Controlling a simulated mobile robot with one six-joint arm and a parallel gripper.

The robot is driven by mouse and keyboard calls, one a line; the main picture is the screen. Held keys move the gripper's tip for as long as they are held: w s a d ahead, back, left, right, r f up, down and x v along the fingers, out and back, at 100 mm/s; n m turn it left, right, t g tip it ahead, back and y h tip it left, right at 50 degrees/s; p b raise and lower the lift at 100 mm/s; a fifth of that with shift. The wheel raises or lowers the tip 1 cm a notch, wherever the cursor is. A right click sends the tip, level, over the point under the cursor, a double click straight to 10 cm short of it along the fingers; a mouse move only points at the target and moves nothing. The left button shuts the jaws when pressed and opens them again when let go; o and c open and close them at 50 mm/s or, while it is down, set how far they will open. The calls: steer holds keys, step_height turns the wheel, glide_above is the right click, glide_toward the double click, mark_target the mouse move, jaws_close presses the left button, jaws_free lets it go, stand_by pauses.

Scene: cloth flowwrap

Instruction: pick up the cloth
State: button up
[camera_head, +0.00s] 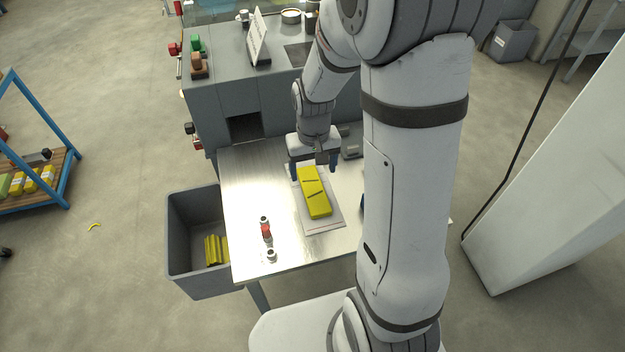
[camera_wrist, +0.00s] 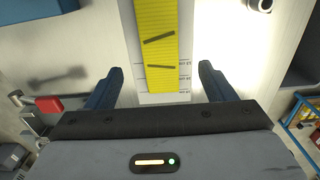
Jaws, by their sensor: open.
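A yellow cloth (camera_head: 316,204) with dark diagonal stripes lies flat and long on a pale printed sheet (camera_head: 325,227) on the steel table (camera_head: 243,185). It also shows in the wrist view (camera_wrist: 157,45), running from the top edge down to between the fingers. My gripper (camera_head: 313,172) points down over the cloth's far end. Its two dark blue fingers are wide apart, one on each side of the cloth, with a gap on both sides, as the wrist view (camera_wrist: 161,72) shows. Nothing is held. The exact height of the fingertips above the table is hard to tell.
A grey bin (camera_head: 192,222) with yellow cloths inside stands left of the table. Small fittings, one with a red part (camera_head: 266,232), stand near the table's front left. A grey machine (camera_head: 225,92) stands behind. A blue-framed rack (camera_head: 60,180) stands far left.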

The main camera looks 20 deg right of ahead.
mark_target(313, 188)
steer(key=shift+f+p, duration=0.75)
steer(key=shift+f, duration=2.75)
steer(key=c, duration=1)
